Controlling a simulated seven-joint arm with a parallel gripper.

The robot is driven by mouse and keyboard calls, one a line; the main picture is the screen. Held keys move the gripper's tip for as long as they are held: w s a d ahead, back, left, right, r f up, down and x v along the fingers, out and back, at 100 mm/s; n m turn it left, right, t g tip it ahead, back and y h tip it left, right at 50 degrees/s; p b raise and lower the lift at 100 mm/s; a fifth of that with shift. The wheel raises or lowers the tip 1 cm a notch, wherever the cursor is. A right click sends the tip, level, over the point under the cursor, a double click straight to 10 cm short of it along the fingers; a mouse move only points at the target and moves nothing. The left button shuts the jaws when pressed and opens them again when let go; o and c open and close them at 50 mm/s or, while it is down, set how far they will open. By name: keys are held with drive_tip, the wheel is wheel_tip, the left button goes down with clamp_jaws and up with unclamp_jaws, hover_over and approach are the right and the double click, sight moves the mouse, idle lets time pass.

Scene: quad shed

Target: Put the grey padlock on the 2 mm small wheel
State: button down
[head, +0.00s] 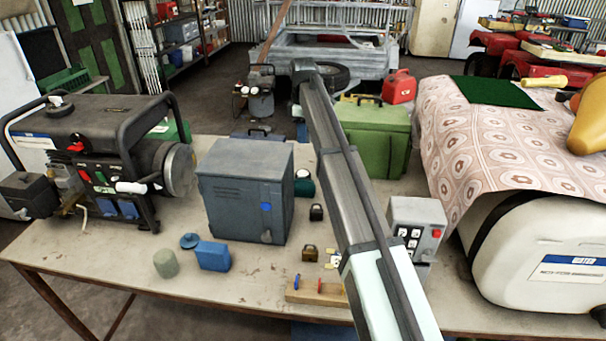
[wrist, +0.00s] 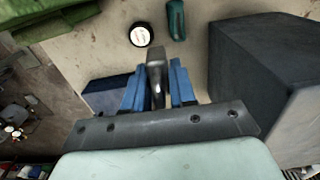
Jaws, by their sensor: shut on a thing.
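My gripper (wrist: 157,88) has blue fingers shut on a grey, metallic thing (wrist: 156,72), which looks like the grey padlock and is seen end-on. In the head view my gripper (head: 301,130) hangs past the far side of the blue-grey box, and its load is too small to make out. A small round thing with a white face and dark rim (wrist: 140,36) lies on the bench just beyond the fingertips in the wrist view. It may be the small wheel; its marking is not readable. The padlock appears apart from it.
A teal thing (wrist: 176,20) lies beside the round one. The tall blue-grey box (head: 245,190) and green case (head: 375,138) flank this spot. Black (head: 316,212) and brown (head: 310,255) padlock-like things stand nearer. A generator (head: 95,150) is at left, a grey switch box (head: 416,225) at right.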

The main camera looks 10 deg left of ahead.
hover_over(302, 173)
drive_tip(key=shift+w+f, duration=0.1)
drive_tip(key=shift+f, duration=7.6)
drive_tip(key=shift+f, duration=0.15)
drive_tip(key=c, duration=0.9)
unclamp_jaws()
wheel_tip(302, 173, up, 12)
drive_tip(key=shift+r, duration=0.15)
